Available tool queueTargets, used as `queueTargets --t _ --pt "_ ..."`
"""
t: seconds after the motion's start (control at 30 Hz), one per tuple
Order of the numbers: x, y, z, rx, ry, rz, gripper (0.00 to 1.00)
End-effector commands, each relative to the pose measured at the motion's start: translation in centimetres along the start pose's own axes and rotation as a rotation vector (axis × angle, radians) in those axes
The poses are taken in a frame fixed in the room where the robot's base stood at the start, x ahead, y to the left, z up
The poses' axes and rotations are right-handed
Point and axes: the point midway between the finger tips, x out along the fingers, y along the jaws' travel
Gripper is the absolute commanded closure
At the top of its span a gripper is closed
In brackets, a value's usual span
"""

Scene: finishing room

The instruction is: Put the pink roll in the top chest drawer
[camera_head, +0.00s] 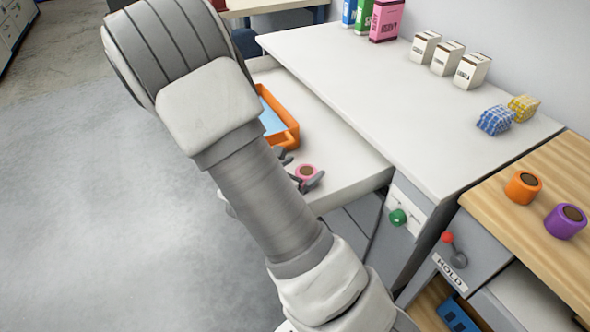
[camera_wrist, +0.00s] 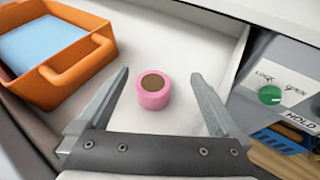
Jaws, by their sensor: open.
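The pink roll (camera_head: 306,171), with a brown core, stands upright in the pulled-out top drawer (camera_head: 345,183) of the white-topped chest. It also shows near the middle of the wrist view (camera_wrist: 153,95), on the pale drawer floor (camera_wrist: 190,40). My gripper (camera_head: 301,167) is open over the drawer, and my arm hides part of it in the head view. In the wrist view my gripper's fingers (camera_wrist: 160,73) appear on either side of the roll, with visible gaps and no contact. I cannot tell how high the fingertips are above the drawer floor.
An orange tray (camera_wrist: 103,55) with a blue sheet (camera_wrist: 42,45) sits in the drawer beside the roll. A green knob (camera_head: 398,216) is on the chest front. An orange roll (camera_head: 523,187) and purple roll (camera_head: 565,221) stand on the wooden top. Small boxes line the white top.

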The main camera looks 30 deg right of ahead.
Motion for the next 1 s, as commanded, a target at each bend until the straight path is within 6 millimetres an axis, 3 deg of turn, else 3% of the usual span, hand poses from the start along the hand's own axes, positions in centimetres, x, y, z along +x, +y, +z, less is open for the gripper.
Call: queueTargets --t 0.3,0.6,0.77,1.0 --pt "-3.7 -5.5 6.2 0.557 0.051 -0.271 0.0" --pt "-9.9 -9.9 8.4 1.129 0.201 -0.525 0.0" --pt "-14.0 -10.6 8.8 1.418 0.326 -0.631 0.0" --pt "-20.8 -9.9 9.8 1.817 0.574 -0.738 0.0"
